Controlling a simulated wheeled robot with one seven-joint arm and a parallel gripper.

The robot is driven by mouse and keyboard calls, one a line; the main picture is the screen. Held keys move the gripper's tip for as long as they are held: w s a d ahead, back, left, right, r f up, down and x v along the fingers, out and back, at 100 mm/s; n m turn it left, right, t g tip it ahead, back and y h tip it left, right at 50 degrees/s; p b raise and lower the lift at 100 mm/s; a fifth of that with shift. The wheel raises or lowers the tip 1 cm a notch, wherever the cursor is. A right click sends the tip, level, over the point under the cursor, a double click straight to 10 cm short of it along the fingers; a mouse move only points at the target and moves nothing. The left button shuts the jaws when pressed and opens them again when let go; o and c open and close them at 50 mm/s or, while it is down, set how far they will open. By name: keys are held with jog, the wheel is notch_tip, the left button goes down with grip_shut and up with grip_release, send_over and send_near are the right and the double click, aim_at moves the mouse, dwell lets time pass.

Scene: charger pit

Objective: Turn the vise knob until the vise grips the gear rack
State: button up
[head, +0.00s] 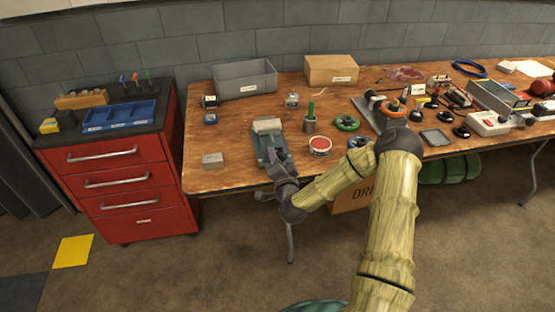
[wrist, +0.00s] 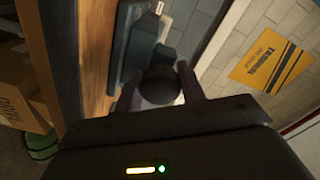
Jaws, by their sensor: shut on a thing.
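The blue-grey vise (head: 266,145) stands near the front edge of the wooden table in the head view, with a pale block (head: 267,125) at its far end. I cannot tell whether that block is the gear rack. My gripper (head: 280,170) is at the near end of the vise and hides the knob there. In the wrist view, the vise body (wrist: 138,50) is behind the dark round knob (wrist: 160,86). My gripper (wrist: 159,88) has one finger on each side of the knob and is shut on it. The jaw gap is not clear in either view.
A green-handled tool in a cup (head: 310,122) and a red-rimmed round tin (head: 320,146) stand close on the right. A red drawer cabinet (head: 120,185) stands left of the table.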

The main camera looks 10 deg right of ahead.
jog(key=shift+m, duration=1.4)
jog(key=shift+r, duration=0.1)
jog(key=o, duration=1)
jog(key=shift+c, duration=0.2)
jog(key=shift+s, duration=0.1)
